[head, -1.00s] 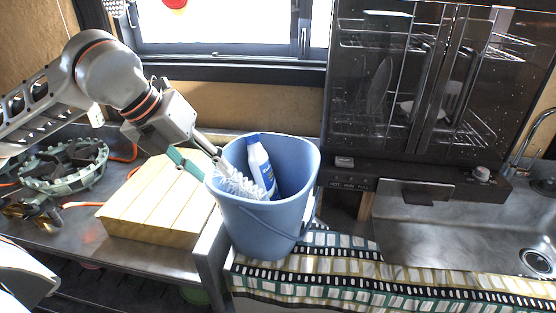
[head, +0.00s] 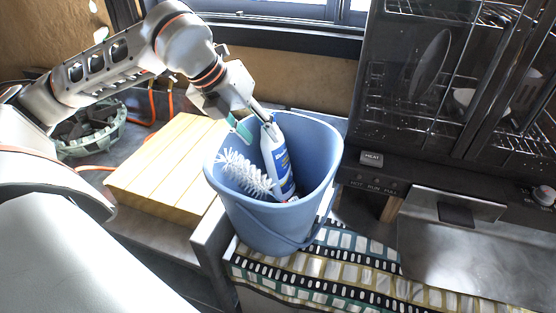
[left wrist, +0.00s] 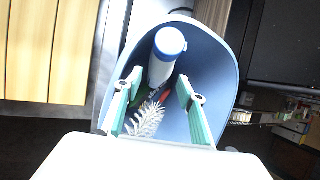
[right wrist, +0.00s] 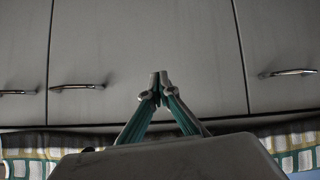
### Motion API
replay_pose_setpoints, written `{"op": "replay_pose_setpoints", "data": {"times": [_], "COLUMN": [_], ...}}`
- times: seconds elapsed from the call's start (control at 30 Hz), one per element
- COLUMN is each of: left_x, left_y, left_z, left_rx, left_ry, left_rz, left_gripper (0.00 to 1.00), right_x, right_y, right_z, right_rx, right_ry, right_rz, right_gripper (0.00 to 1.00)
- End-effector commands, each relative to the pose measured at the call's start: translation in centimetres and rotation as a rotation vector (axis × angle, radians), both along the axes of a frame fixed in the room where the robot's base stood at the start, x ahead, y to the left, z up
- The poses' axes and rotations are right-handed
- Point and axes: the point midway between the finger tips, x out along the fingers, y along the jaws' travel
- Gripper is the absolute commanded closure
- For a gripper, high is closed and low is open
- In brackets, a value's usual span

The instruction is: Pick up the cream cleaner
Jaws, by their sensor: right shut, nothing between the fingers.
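The cream cleaner (head: 277,160) is a white bottle with a blue label, leaning inside the blue bucket (head: 268,222). My right gripper (right wrist: 161,82) is shut and empty, seen only in the right wrist view.
A white bristle brush (head: 246,172) lies in the bucket beside the bottle. A wooden block (head: 165,165) is left of the bucket. A dark dish cabinet (head: 450,90) and a metal sink (head: 465,255) are to the right. Grey cabinet doors (right wrist: 150,45) face my right gripper.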

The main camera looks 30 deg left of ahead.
Motion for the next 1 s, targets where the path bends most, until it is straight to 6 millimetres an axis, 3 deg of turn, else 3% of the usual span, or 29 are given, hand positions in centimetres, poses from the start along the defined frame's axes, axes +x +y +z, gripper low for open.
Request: {"op": "replay_pose_setpoints", "data": {"times": [0.17,0.5,0.8,0.83,0.97,1.0], "left_x": [0.5,2.6,2.8,2.8,2.8,2.8], "left_y": [-0.3,-1.2,-1.3,-1.3,-1.3,-1.3], "left_z": [-1.0,-5.1,-5.6,-5.6,-5.6,-5.6], "left_rx": [0.000,0.000,0.000,0.000,0.000,0.000], "left_ry": [0.002,0.002,0.000,0.000,0.000,0.000], "left_rz": [-0.002,-0.001,-0.001,-0.001,0.000,0.000], "left_gripper": [0.60,0.60,0.60,0.63,0.96,1.00], "right_x": [0.3,0.6,0.4,0.4,0.4,0.3], "right_y": [0.0,0.1,0.0,0.0,0.0,0.0], "right_z": [0.4,0.7,0.4,0.3,0.2,0.2], "right_rx": [0.002,0.003,0.001,0.001,0.000,0.000], "right_ry": [-0.008,-0.016,-0.009,-0.009,-0.007,-0.007], "right_rz": [0.000,0.000,0.000,0.000,0.000,0.000], "right_gripper": [1.00,1.00,1.00,1.00,1.00,1.00]}}
